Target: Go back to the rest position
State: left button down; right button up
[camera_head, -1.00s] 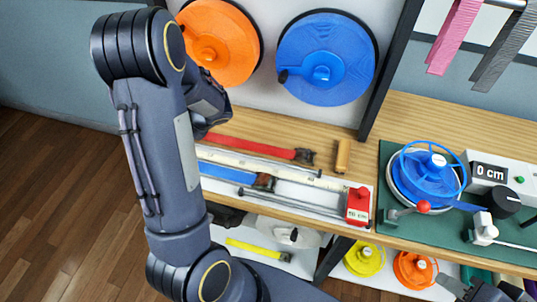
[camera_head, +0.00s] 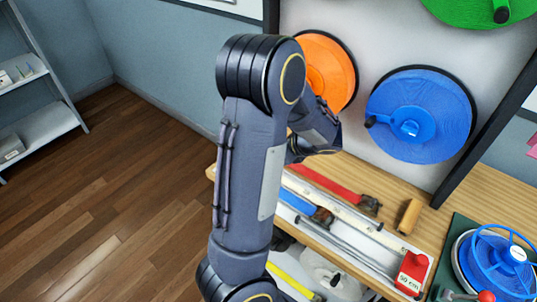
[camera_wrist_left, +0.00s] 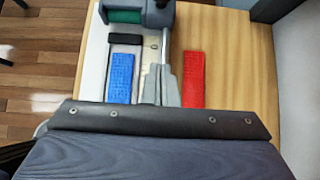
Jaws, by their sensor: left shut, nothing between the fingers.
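My left arm rises through the middle of the head view and bends over the left end of the bench. Its hand is mostly hidden behind the arm there. In the left wrist view my left gripper (camera_wrist_left: 160,85) is shut and empty, with its fingers together above the bench. A blue strap (camera_wrist_left: 120,78) lies to the left of the fingers and a red strap (camera_wrist_left: 194,80) to the right, both apart from them in the picture. My right gripper is in neither current view.
The wooden bench (camera_head: 470,185) carries a measuring rail with a red stop block (camera_head: 411,272) and a blue-wheeled winder (camera_head: 495,265). An orange spool (camera_head: 328,70) and blue spool (camera_head: 420,115) hang on the wall panel. Open wood floor (camera_head: 110,190) lies left; a shelf (camera_head: 40,125) stands beyond.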

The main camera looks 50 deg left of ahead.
pick_arm(q)
jog(key=v, duration=0.5)
jog(key=shift+w+r, duration=0.1)
jog(key=shift+d, duration=0.1)
jog(key=s+d+r+n+t+h, duration=0.3)
jog(key=s+d+n+h, duration=0.3)
jog(key=d, duration=0.5)
jog(key=s+d+r+n+t+h, duration=0.3)
jog(key=s+d+n+h, duration=0.3)
jog(key=d+n, duration=0.5)
jog(key=shift+s+t+h, duration=0.3)
jog(key=shift+s+t, duration=0.5)
jog(key=shift+s, duration=0.05)
